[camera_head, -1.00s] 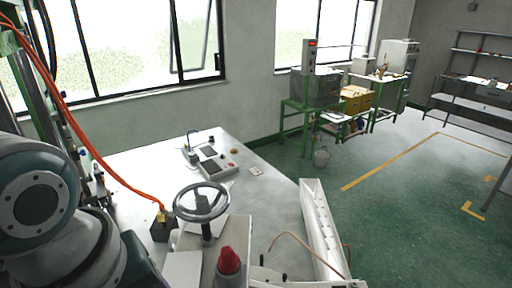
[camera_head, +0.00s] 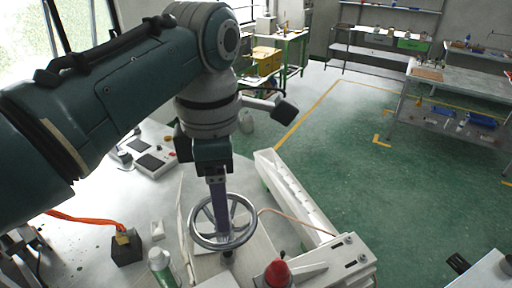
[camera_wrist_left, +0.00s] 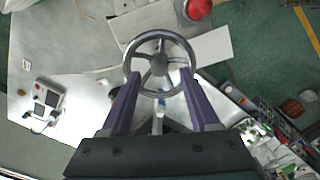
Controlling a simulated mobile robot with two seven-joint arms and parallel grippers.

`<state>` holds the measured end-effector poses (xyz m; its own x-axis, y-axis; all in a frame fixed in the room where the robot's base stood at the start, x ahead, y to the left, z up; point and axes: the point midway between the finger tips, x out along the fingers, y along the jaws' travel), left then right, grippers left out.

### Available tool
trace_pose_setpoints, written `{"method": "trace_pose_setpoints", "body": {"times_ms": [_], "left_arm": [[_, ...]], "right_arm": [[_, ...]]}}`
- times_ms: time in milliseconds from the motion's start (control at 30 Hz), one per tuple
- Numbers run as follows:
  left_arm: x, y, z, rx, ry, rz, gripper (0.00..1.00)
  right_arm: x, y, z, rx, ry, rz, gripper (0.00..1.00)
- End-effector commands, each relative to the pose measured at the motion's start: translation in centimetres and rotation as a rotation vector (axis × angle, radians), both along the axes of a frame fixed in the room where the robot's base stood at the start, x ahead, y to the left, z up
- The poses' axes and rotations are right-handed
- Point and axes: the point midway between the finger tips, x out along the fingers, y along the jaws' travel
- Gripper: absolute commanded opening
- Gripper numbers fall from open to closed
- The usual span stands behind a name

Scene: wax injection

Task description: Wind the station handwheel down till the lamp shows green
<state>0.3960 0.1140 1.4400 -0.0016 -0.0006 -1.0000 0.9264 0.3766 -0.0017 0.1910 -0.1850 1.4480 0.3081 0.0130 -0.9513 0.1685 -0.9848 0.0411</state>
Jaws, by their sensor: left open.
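The handwheel is a grey metal ring with spokes (camera_head: 222,247), on the station at the lower middle of the head view. It also shows in the wrist view (camera_wrist_left: 158,35). My left gripper (camera_head: 220,229) points down at the wheel, its purple fingers overlapping the ring. In the wrist view the left gripper (camera_wrist_left: 160,78) is open, with one fingertip over each side of the ring. Contact with the rim cannot be told. A red dome, apparently the lamp (camera_head: 278,272), stands right of the wheel; it also shows in the wrist view (camera_wrist_left: 199,9). No green shows on it. My right gripper is not in view.
A dark block with an orange hose (camera_head: 126,250) and a pale bottle (camera_head: 162,266) stand left of the wheel. A control box (camera_head: 155,160) lies farther back. A long white trough (camera_head: 295,195) runs behind on the right.

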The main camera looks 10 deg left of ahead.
Motion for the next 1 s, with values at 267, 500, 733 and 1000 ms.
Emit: {"method": "trace_pose_setpoints", "body": {"times_ms": [267,500,733,1000], "left_arm": [[0.0,0.1,-3.2,0.002,0.001,-0.001,0.62],[0.0,0.0,-3.7,0.0,-0.002,-0.001,0.62],[0.0,0.0,-3.6,0.001,-0.002,-0.001,0.49],[0.0,0.0,-3.6,0.0,-0.001,-0.001,0.19]], "right_arm": [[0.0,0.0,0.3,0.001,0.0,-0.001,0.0],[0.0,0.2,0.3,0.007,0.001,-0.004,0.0],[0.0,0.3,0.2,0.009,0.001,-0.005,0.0],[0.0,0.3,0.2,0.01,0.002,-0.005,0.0]]}}
